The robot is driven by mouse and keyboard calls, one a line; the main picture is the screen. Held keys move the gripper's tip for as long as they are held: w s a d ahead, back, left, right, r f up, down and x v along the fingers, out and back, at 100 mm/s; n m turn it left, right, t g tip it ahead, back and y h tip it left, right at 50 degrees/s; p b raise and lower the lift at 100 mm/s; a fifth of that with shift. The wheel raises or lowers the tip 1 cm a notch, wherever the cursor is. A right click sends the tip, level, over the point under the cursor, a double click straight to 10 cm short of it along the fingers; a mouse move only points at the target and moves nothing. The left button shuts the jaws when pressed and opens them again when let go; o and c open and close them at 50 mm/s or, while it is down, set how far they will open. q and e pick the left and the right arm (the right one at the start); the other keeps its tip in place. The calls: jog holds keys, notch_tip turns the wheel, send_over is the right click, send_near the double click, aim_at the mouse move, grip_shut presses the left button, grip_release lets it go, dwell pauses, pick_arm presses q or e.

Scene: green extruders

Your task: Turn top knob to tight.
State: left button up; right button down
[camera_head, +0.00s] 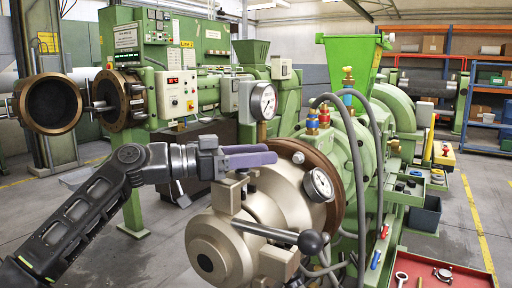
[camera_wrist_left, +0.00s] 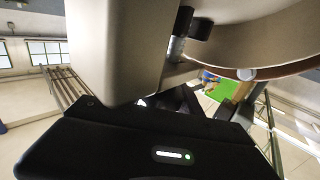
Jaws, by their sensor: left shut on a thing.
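My left gripper (camera_head: 270,154) reaches in from the left in the head view, its purple fingers lying over the top of the pale metal extruder head (camera_head: 272,203). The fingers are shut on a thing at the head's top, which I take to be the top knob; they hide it. In the left wrist view the black gripper body (camera_wrist_left: 150,150) fills the bottom, and a large beige block (camera_wrist_left: 115,50) hides the fingertips. My right gripper is not in view.
A lever with a black ball end (camera_head: 311,242) sticks out below the gripper. Grey hoses (camera_head: 357,150) arch behind. A red tray (camera_head: 430,270) with tools lies at lower right.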

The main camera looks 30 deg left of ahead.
pick_arm(q)
jog(key=m+g+h+p, duration=0.1)
jog(key=g+p, duration=0.1)
jog(key=m+g+h+p, duration=0.2)
jog(key=p, duration=0.1)
jog(key=s+d+r+m+g+h+p, duration=0.1)
jog(key=m+g+p, duration=0.1)
jog(key=shift+h+p, duration=0.4)
jog(key=shift+s+f+m+g+h+p, duration=0.2)
jog(key=shift+f+m+g+h+p, duration=0.15)
jog(key=shift+m+g+p, duration=0.5)
jog(key=shift+g, duration=0.25)
jog(key=o, duration=1.4)
jog(key=shift+c, duration=0.2)
jog(key=shift+f, duration=0.1)
